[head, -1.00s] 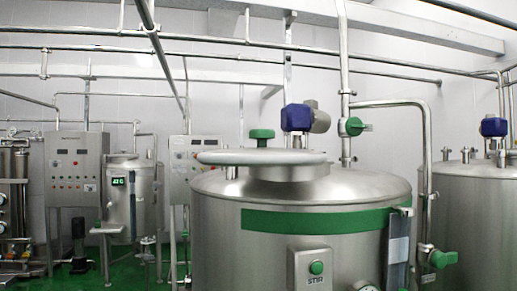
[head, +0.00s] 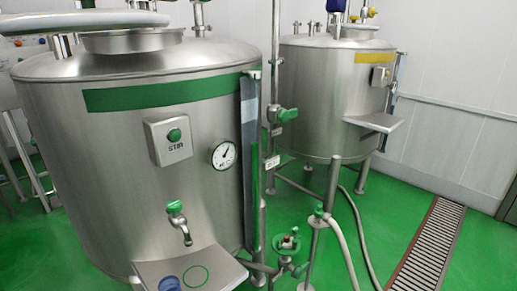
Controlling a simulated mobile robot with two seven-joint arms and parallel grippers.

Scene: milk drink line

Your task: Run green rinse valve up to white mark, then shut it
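Several green-handled valves are in the head view. One green valve (head: 285,115) sits on the vertical pipe just right of the green-banded tank (head: 110,160). Another green-topped valve (head: 319,211) stands low on a post with a pale hose. A green-handled tap (head: 176,208) is on the tank's front. I cannot tell which is the rinse valve, or whether any is open. A tall sight gauge (head: 250,150) runs down the tank's right side, pale above and green lower down. I cannot make out a white mark on it. Neither gripper is in view.
A shelf (head: 225,268) under the tap has a green ring and a blue cup (head: 170,284). The tank carries a STIR button box (head: 169,138) and a dial (head: 224,155). A yellow-banded tank (head: 335,95) stands behind right. A floor drain (head: 430,245) lies right; green floor around it is clear.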

